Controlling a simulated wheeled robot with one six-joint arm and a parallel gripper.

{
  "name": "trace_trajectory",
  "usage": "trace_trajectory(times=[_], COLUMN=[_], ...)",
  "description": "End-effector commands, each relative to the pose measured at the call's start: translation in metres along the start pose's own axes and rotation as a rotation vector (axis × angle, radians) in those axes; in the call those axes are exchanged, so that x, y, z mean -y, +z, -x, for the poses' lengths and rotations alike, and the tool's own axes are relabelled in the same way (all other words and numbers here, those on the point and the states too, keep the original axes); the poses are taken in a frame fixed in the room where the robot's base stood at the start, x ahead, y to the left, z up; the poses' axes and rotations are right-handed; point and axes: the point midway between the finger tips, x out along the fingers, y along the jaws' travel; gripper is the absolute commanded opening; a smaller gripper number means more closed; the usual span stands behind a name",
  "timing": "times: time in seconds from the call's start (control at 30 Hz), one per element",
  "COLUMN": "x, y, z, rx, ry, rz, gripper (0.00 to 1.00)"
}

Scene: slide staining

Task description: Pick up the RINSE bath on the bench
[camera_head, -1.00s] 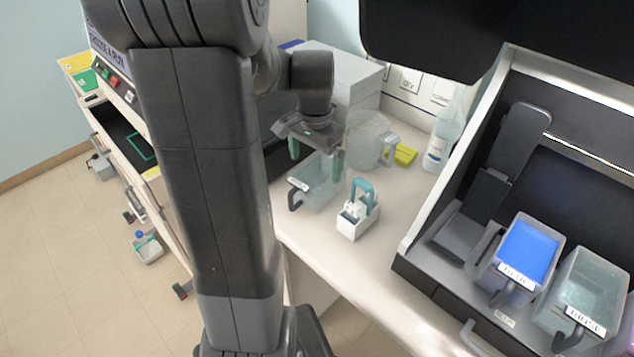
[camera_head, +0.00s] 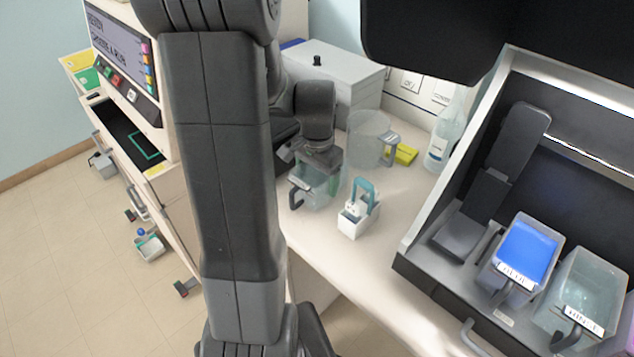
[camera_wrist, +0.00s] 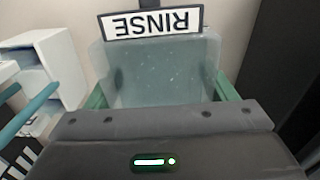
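The RINSE bath is a clear, pale grey-blue tub (camera_head: 314,197) with a dark handle and a white label, upright on the bench. In the wrist view the RINSE bath (camera_wrist: 160,72) fills the middle, its label upside down at the top. My gripper (camera_head: 316,178) is right over the bath, pointing down. In the wrist view its green fingers stand at the left and right sides of the tub, with my gripper (camera_wrist: 162,95) spread to about the tub's width. I cannot tell whether the fingers touch the walls. The gripper body hides the tub's near part.
A white slide rack with a teal handle (camera_head: 358,214) stands close to the right of the bath. A clear jug (camera_head: 368,140), a yellow sponge (camera_head: 405,154) and a bottle (camera_head: 440,140) are behind. A blue-filled bath (camera_head: 528,255) and another clear bath (camera_head: 585,290) stand at the right.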

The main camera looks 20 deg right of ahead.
Motion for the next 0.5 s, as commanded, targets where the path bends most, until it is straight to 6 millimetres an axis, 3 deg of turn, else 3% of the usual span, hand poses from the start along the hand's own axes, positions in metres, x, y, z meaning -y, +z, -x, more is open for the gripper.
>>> trace_trajectory(times=[0.03, 0.1, 0.37, 0.5], x=[0.0, 0.0, 0.0, 0.001], y=[0.0, 0.0, -0.001, -0.001], z=[0.0, 0.0, 0.003, 0.017], rx=[0.0, 0.0, -0.003, -0.005], ry=[0.0, 0.0, -0.001, -0.003], rz=[0.0, 0.0, 0.0, 0.0], gripper=[0.45, 0.31, 0.31, 0.31])
